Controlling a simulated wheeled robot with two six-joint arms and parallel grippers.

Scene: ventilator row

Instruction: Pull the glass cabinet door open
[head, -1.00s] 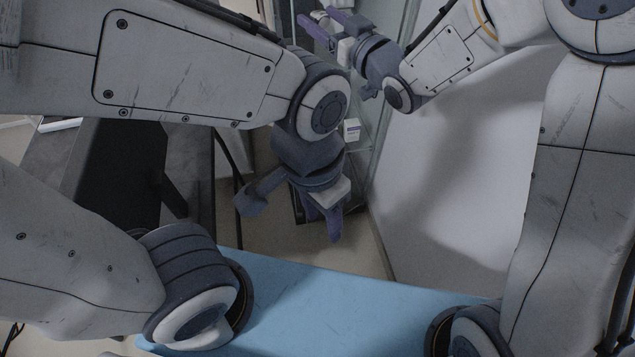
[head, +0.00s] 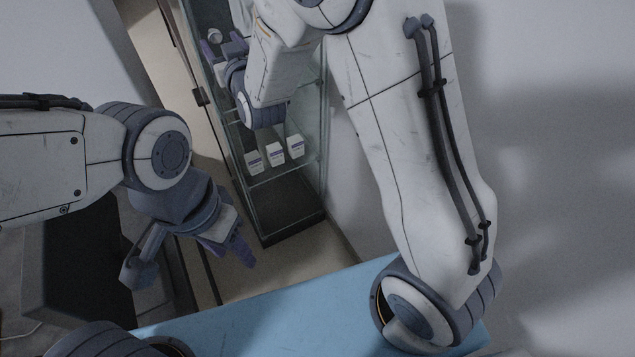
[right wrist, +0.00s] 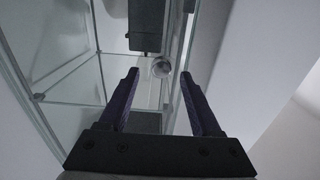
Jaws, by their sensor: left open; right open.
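The glass cabinet (head: 282,208) stands at the upper middle of the head view, with clear panes and a dark base. My right gripper (head: 222,44) is at its upper part, open. In the right wrist view its two purple fingers (right wrist: 158,76) are spread, with a small round shiny knob (right wrist: 161,67) showing between their tips. The knob looks ungripped; its depth relative to the tips is hard to judge. The glass door's outline is hard to separate from the other panes, so I cannot tell whether it is ajar. My left gripper (head: 190,264) is open and empty, low and left of the cabinet.
Small white boxes (head: 275,154) stand on a cabinet shelf. A dark block (right wrist: 146,25) shows beyond the knob in the right wrist view. A blue surface (head: 270,316) lies in front. A pale wall (head: 540,150) is on the right; beige floor (head: 290,270) shows between.

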